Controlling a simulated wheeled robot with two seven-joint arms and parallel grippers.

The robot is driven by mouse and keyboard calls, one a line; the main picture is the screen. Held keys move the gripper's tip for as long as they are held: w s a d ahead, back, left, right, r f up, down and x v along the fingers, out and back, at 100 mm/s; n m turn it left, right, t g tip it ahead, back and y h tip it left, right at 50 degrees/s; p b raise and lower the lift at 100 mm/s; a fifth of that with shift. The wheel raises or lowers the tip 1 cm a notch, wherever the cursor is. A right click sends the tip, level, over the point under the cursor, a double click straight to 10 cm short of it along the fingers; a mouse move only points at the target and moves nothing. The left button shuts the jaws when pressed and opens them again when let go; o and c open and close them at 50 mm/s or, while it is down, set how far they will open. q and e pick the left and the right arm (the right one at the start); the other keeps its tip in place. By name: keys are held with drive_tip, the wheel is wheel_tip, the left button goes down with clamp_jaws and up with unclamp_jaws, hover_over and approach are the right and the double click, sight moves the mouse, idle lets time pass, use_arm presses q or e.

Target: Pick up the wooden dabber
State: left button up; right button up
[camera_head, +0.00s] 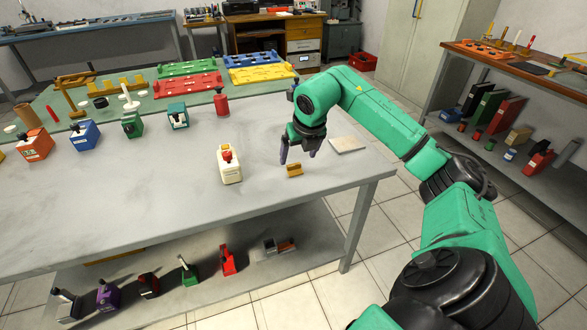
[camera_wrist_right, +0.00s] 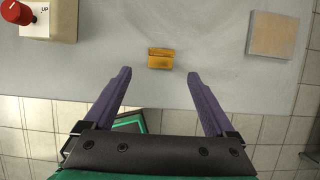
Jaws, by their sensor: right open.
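The wooden dabber (camera_head: 294,170), a small orange-yellow block, sits on the grey table near its front right corner. In the right wrist view the dabber (camera_wrist_right: 160,59) lies ahead of the fingertips, about centred between them. My right gripper (camera_head: 299,150) is open and empty, just behind the dabber in the head view and apart from it. The same gripper (camera_wrist_right: 158,76) shows its two purple fingers spread wide in the wrist view. My left gripper is not in view.
A cream box with a red knob (camera_head: 230,165) stands left of the dabber. A flat pale square plate (camera_head: 347,144) lies to the right. Coloured blocks (camera_head: 84,135) stand farther left. The table's front edge (camera_head: 330,191) is close to the dabber.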

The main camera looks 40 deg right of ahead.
sight(295, 168)
drive_tip(key=x, duration=0.6)
drive_tip(key=shift+w+d+f, duration=0.2)
drive_tip(key=shift+d+f, duration=0.05)
drive_tip(key=shift+w+f, duration=0.1)
drive_tip(key=shift+f, duration=0.05)
drive_tip(key=c, duration=0.3)
clamp_jaws()
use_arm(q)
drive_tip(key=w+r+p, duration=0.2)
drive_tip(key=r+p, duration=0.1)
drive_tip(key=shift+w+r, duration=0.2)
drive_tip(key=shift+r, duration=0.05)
use_arm(e)
wheel_tip(295, 168, up, 20)
